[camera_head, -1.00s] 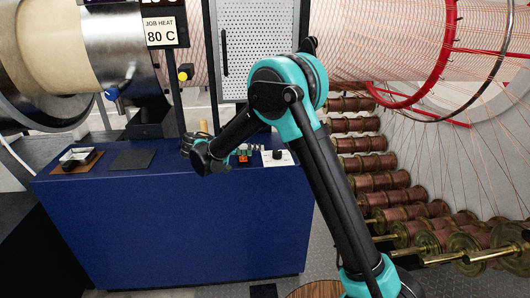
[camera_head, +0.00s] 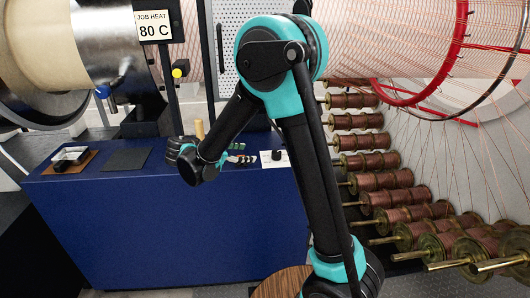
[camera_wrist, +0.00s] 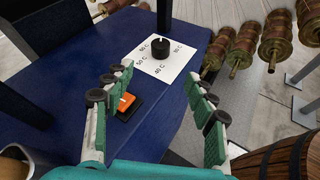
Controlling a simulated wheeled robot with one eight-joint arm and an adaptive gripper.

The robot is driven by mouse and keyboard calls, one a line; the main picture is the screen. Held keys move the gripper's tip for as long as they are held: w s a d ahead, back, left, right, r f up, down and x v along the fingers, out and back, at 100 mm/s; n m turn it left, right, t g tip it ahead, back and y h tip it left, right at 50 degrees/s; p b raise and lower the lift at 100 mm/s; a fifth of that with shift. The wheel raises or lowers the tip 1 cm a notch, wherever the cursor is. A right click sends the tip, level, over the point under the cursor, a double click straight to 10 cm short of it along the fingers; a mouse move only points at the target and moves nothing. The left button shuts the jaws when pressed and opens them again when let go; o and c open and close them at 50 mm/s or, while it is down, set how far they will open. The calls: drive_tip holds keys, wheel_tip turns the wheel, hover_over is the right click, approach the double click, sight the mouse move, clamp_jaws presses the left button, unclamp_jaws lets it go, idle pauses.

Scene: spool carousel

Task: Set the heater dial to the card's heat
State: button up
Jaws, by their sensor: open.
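The job heat card (camera_head: 153,26) above the cabinet reads 80 C. The heater dial (camera_wrist: 160,49) is a black round knob on a white plate (camera_wrist: 182,66) with small heat labels around it, hard to read surely. A pale mark on the knob points toward the top of the wrist view. The dial also shows small in the head view (camera_head: 277,154). My gripper (camera_wrist: 158,76) is open and empty, its green fingers apart, with the dial beyond and between the tips, not touched.
An orange switch (camera_wrist: 124,102) on a dark base sits by the left finger. The blue cabinet (camera_head: 170,235) bears a dark mat (camera_head: 125,160) and a small tray (camera_head: 70,158). Copper spools (camera_head: 385,180) stand to the right. A wooden barrel (camera_wrist: 280,155) is at lower right.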

sight(274, 153)
drive_tip(key=w+d+f+n, duration=0.1)
drive_tip(key=w+d+f, duration=0.1)
drive_tip(key=w+d, duration=0.1)
drive_tip(key=w+d+f, duration=0.2)
drive_tip(key=w+d, duration=0.1)
drive_tip(key=d, duration=0.2)
drive_tip(key=w+d+f+n, duration=0.1)
drive_tip(key=w+d+f, duration=0.1)
drive_tip(key=d, duration=0.3)
drive_tip(key=shift+w+d+f+n, duration=0.1)
drive_tip(key=shift+w+f+n, duration=0.2)
drive_tip(key=shift+w, duration=0.15)
drive_tip(key=c, duration=1.2)
